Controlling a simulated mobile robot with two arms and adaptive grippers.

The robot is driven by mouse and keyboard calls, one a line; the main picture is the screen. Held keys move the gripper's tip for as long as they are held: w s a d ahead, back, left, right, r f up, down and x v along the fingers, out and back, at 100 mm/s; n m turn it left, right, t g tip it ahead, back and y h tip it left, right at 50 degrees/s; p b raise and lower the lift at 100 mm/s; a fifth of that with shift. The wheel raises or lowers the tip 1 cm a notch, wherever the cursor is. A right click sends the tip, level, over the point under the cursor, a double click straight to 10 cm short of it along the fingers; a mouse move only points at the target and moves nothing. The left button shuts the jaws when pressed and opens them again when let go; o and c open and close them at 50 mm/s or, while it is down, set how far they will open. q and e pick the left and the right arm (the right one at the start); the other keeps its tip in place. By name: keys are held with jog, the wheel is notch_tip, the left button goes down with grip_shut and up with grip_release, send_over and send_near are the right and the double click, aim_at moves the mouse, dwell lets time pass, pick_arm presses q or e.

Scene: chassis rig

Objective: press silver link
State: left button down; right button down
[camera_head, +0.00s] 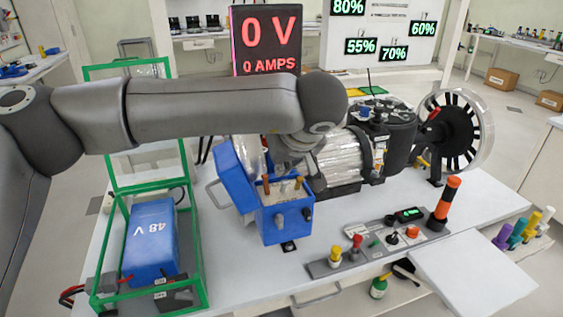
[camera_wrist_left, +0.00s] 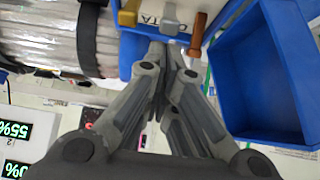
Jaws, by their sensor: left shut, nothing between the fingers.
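A blue box (camera_head: 285,217) stands on the bench, with copper and gold posts on top and grey knobs on its front. In the left wrist view a small silver-grey piece (camera_wrist_left: 169,17), which may be the silver link, sits between a gold post (camera_wrist_left: 128,13) and a copper post (camera_wrist_left: 197,34). My left gripper (camera_wrist_left: 165,48) is shut and empty, its fingertips close to the silver piece; I cannot tell if they touch. In the head view the left gripper (camera_head: 288,162) is over the back of the box, partly hidden by my arm. My right gripper is not in view.
A ribbed silver motor (camera_head: 341,161) and a spoked wheel (camera_head: 455,132) are right of the box. A green frame holds a blue 48 V battery (camera_head: 150,240) at left. A control panel (camera_head: 385,246) lies in front.

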pick_arm(q)
jog(key=shift+r+p, duration=0.35)
jog(key=shift+r, duration=0.35)
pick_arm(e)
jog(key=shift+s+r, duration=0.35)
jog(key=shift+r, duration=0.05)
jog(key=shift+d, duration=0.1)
